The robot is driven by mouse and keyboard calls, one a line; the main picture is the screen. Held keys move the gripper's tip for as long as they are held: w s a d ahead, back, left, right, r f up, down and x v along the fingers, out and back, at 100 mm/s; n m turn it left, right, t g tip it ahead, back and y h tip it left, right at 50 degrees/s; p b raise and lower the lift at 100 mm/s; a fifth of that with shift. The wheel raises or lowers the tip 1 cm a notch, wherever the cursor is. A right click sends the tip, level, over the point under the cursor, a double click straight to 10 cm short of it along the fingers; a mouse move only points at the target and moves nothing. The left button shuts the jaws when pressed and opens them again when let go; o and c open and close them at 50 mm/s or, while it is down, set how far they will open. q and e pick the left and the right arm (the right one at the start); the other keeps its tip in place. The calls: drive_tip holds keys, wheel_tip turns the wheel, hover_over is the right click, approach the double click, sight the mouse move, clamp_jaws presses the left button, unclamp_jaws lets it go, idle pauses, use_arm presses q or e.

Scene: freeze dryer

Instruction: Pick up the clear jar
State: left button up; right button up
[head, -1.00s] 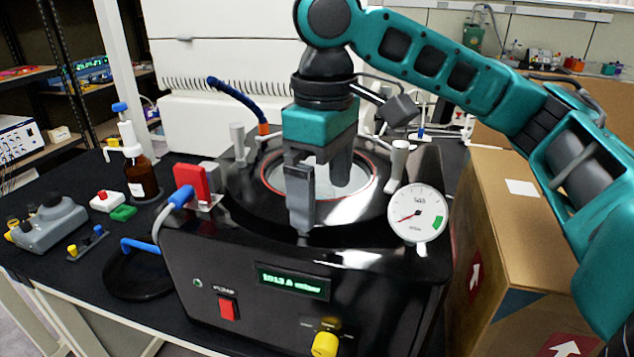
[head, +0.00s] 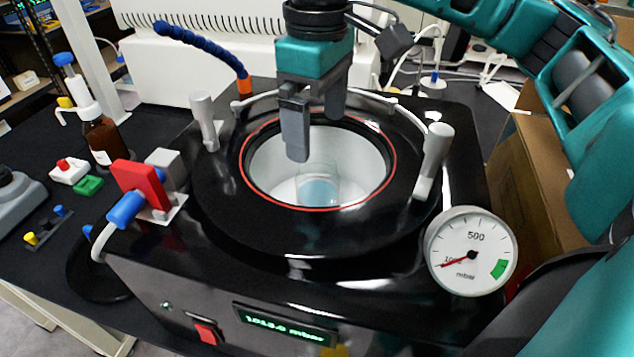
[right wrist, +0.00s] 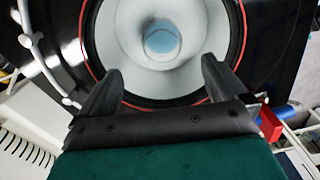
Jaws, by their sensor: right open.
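The clear jar (head: 317,186), with pale blue contents, stands inside the round white chamber (head: 270,165) of the black freeze dryer. In the right wrist view the jar (right wrist: 161,40) appears as a blue disc on the chamber floor, beyond the fingertips. My right gripper (head: 315,140) is above the chamber opening, pointing down. In the right wrist view my right gripper (right wrist: 160,75) is open, its two fingers spread wide with nothing between them. The jar is apart from the fingers. My left gripper is in neither view.
A red-edged rim (head: 250,195) surrounds the opening. Two grey posts (head: 434,160) (head: 205,120) stand beside it. A dial gauge (head: 470,250) is at front right, a red valve handle (head: 140,185) at left. A brown bottle (head: 103,140) and a cardboard box (head: 535,190) flank the dryer.

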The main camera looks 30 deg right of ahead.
sight(317, 164)
wheel_tip(317, 164, down, 10)
drive_tip(key=shift+s+a+f, duration=0.1)
drive_tip(key=shift+f, duration=0.1)
idle(0.3)
drive_tip(key=shift+c, duration=0.4)
drive_tip(key=c, duration=1.2)
